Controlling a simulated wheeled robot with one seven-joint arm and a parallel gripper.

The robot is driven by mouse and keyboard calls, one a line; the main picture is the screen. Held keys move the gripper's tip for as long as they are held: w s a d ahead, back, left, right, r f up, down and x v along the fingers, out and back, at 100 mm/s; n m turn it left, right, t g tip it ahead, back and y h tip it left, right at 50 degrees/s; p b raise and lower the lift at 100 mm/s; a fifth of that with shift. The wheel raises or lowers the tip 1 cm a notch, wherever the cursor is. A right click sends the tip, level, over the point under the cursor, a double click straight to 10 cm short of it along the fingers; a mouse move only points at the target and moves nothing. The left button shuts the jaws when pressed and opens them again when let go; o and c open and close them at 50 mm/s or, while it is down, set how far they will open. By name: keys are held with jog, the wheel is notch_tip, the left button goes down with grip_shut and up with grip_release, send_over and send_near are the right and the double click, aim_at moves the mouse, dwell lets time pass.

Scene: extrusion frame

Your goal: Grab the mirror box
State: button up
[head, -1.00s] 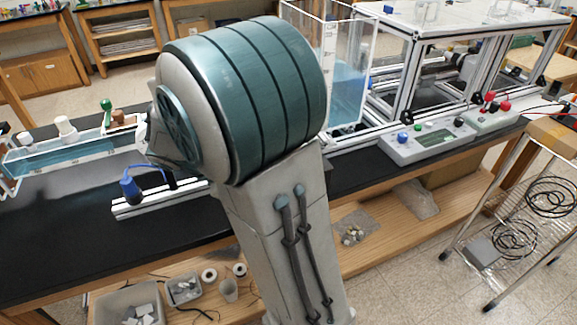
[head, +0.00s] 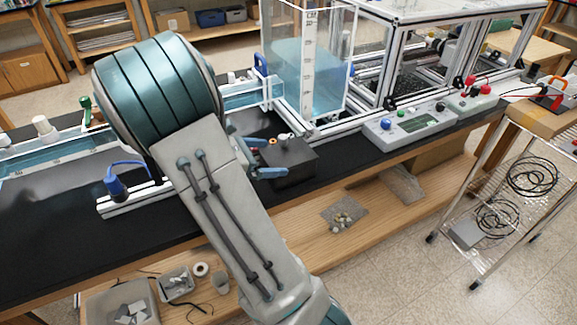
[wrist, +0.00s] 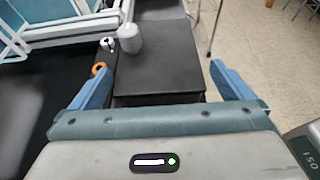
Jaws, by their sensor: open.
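The mirror box (head: 292,168) appears to be the dark, nearly black box on the black bench, in front of the clear water tank. A grey knob and an orange ring show at its top and left side. My gripper (head: 262,157) is at the left side of the box in the head view, with blue fingers pointing towards it. In the wrist view my gripper (wrist: 160,76) is open, one finger on each side of the box (wrist: 160,58). The box fills much of the gap, and I see no clear grip on it. My arm hides part of the bench.
A clear water tank (head: 308,75) in a metal frame stands behind the box. A control unit (head: 405,128) sits to its right on the bench. A wire cart (head: 505,190) with coiled cables stands at the right. A wooden shelf (head: 330,240) lies below the bench.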

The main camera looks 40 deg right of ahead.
aim_at(282, 155)
jog(key=x, duration=0.5)
jog(key=shift+w+d+p, duration=0.1)
jog(key=shift+d+p, duration=0.05)
jog(key=shift+p, duration=0.2)
jog(key=shift+c, duration=0.3)
jog(key=c, duration=0.8)
jog(key=shift+r, duration=0.2)
